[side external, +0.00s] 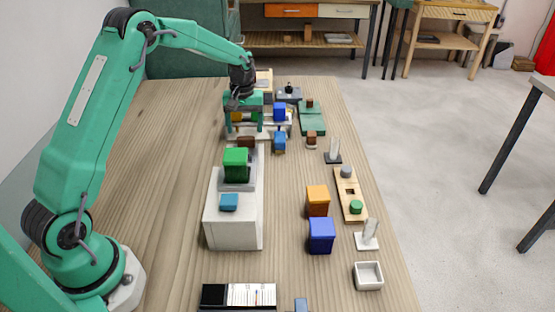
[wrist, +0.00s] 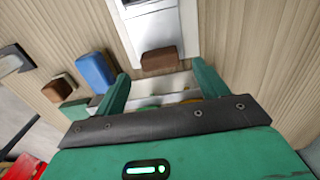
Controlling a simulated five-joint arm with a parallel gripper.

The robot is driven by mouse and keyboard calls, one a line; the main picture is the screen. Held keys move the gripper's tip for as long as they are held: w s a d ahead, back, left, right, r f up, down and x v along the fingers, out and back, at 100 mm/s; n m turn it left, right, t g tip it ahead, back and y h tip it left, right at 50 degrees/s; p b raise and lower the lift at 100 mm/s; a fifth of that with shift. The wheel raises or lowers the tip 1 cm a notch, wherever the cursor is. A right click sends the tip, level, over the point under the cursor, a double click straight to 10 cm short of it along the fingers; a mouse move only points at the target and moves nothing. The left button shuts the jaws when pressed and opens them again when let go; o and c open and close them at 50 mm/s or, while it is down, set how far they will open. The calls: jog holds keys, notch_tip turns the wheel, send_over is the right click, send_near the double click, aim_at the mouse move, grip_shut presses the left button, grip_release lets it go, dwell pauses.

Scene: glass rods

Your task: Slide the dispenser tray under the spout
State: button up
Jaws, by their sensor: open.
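A long pale unit (side external: 233,235) stands left of the table's middle. It carries a green block (side external: 235,160) on a grey plate and a blue block (side external: 229,202). A small brown block (side external: 245,142) is at its far end and shows in the wrist view (wrist: 160,60) against a pale, grey-topped piece (wrist: 150,22). I cannot tell for sure which part is the dispenser tray or the spout. My gripper (side external: 257,130) is low beyond the brown block. In the wrist view my gripper (wrist: 160,82) is open, fingers apart, with a pale bar partly hidden between them.
A blue block (wrist: 95,72) lies just outside one finger. Orange (side external: 317,200) and dark blue (side external: 321,236) blocks, a wooden board with holes (side external: 350,195) and a small white open box (side external: 368,275) stand on the right. The table's left half is clear.

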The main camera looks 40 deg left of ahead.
aim_at(246, 137)
jog(key=shift+f, duration=2.55)
jog(key=c, duration=1.4)
jog(key=shift+s+d, duration=4.05)
jog(key=shift+d, duration=0.1)
jog(key=o, duration=1.4)
